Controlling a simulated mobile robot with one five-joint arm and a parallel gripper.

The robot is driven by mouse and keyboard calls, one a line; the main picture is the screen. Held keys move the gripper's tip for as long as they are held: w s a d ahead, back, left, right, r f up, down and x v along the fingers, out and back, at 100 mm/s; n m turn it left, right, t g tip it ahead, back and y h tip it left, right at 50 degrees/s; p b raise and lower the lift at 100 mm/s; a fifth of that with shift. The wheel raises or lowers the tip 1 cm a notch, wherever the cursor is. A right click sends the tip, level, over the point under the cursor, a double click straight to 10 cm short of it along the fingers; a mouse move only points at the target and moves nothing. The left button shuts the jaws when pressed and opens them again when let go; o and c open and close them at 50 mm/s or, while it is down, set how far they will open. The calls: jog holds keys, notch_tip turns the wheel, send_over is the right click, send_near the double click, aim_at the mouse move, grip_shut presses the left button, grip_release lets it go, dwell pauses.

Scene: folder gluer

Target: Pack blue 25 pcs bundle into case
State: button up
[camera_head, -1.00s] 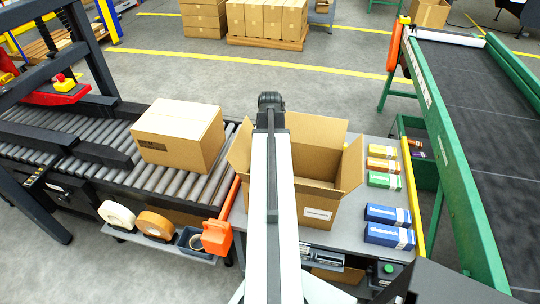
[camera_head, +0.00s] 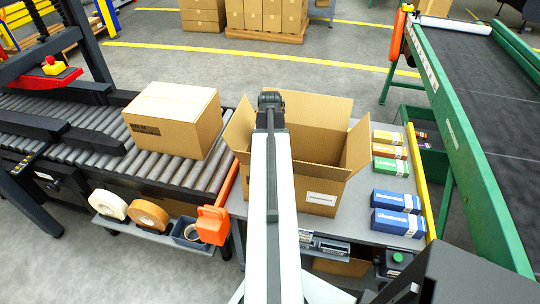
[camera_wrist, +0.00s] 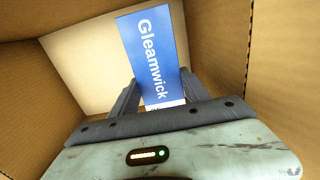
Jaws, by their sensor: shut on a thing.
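In the wrist view my gripper (camera_wrist: 158,95) is shut on a blue bundle (camera_wrist: 150,45) with white "Gleamwick" lettering. Brown cardboard walls surround the gripper and the bundle, with a pale floor beyond them. In the head view the open case (camera_head: 322,185) stands on the grey table with its flaps spread, and my arm reaches over its left part. The gripper and held bundle are hidden there. Two more blue bundles lie on the table right of the case, one farther back (camera_head: 393,200) and one nearer (camera_head: 394,224).
Orange (camera_head: 388,152) and green (camera_head: 390,167) packs lie behind the blue bundles. A closed carton (camera_head: 172,120) sits on the roller conveyor (camera_head: 95,145) at left. Tape rolls (camera_head: 148,214) and an orange tape dispenser (camera_head: 213,222) are in front. A green-framed belt (camera_head: 470,165) runs along the right.

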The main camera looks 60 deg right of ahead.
jog(key=o, duration=1.6)
notch_tip(320, 180, up, 8)
jog(key=p, duration=0.8)
